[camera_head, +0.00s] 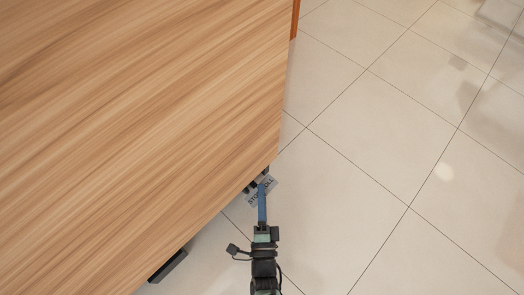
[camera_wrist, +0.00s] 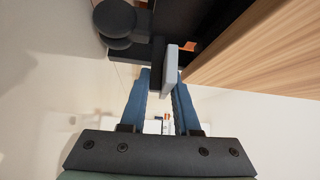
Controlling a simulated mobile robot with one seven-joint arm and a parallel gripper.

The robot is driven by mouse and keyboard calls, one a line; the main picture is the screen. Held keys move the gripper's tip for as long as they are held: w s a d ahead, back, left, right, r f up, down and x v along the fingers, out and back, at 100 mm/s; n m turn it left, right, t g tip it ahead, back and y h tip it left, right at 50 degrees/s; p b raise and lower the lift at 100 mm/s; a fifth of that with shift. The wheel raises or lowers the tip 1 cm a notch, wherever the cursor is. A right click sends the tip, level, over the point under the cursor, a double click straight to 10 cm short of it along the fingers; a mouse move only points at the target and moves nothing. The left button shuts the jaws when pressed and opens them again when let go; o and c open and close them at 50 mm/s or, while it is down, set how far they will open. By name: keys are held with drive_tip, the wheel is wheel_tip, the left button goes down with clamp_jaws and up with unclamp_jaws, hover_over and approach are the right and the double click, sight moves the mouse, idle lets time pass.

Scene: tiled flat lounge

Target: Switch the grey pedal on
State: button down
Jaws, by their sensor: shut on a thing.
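The grey pedal (camera_wrist: 170,68) is a thin light-grey slab under the table's edge, beside dark fittings. In the wrist view it reaches down between the two blue fingers of my gripper (camera_wrist: 161,88), which is shut on it. In the head view my gripper (camera_head: 262,189) points up at the table's lower right corner. A grey lettered plate (camera_head: 264,191), its text partly covered by the blue fingers, shows there; I cannot tell whether it is the pedal's face.
A large wood-grain tabletop (camera_head: 150,110) fills the left and hides what is beneath. Black round parts (camera_wrist: 115,22) sit beside the pedal in the wrist view. A dark foot (camera_head: 168,265) shows under the tabletop. The tiled floor (camera_head: 400,140) on the right is clear.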

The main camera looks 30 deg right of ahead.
drive_tip(key=shift+s+d+f+h, duration=0.15)
drive_tip(key=shift+d+h, duration=0.15)
drive_tip(key=shift+d, duration=0.2)
drive_tip(key=shift+a+n+t, duration=0.35)
drive_tip(key=shift+n+t, duration=0.05)
drive_tip(key=shift+t, duration=0.1)
drive_tip(key=c, duration=0.9)
unclamp_jaws()
drive_tip(key=shift+o, duration=1.3)
drive_tip(key=shift+a, duration=0.1)
drive_tip(key=shift+r, duration=0.2)
